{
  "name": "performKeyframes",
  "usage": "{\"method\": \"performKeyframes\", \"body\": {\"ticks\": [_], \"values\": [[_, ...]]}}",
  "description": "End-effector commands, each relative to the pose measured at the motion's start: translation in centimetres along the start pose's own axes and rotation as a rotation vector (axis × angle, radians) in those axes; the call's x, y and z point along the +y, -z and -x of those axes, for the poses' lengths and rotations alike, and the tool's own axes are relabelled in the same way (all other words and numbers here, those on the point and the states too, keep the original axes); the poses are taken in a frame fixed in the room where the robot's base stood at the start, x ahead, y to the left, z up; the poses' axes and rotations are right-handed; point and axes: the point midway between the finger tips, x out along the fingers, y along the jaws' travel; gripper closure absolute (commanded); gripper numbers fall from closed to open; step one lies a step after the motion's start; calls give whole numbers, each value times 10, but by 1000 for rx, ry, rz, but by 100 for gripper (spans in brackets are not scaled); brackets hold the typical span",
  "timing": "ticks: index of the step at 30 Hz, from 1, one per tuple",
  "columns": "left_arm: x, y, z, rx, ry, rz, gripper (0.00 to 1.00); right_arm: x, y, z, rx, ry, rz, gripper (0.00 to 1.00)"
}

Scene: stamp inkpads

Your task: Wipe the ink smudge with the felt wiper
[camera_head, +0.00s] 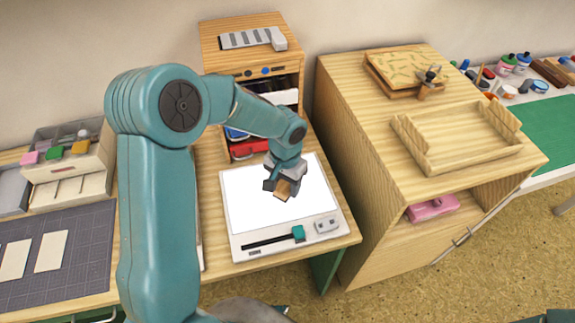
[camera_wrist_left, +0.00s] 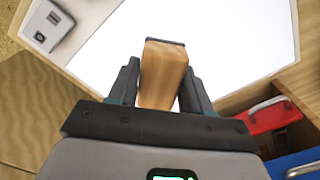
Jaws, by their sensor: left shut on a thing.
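My left gripper (camera_head: 279,184) is shut on the felt wiper (camera_head: 284,190), a wooden block with a thin dark strip at its far end. In the left wrist view the wiper (camera_wrist_left: 163,78) sits between the two dark fingers of the gripper (camera_wrist_left: 158,92). The wiper is over the bright white panel (camera_head: 248,205) of a pale board; I cannot tell whether it touches the surface. The panel also fills the middle of the left wrist view (camera_wrist_left: 225,40). No ink smudge shows on its visible part. My right gripper is not in view.
The board has a teal slider (camera_head: 298,233) along its front. Behind it stands a wooden drawer unit (camera_head: 213,48) with red and blue trays. A wooden cabinet (camera_head: 350,130) stands to the right, bearing an empty tray (camera_head: 455,135). A dark cutting mat (camera_head: 85,255) lies at left.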

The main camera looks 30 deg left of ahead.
Motion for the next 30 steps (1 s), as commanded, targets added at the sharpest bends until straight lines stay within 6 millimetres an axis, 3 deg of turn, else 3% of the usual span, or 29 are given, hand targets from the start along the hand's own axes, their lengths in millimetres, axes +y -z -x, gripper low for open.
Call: {"method": "performKeyframes", "body": {"ticks": [18, 30], "values": [[3, 5, 54, 2, 0, -2, 76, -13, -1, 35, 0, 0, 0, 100], [3, 6, 56, 1, 0, -1, 76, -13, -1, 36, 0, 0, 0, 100]]}}
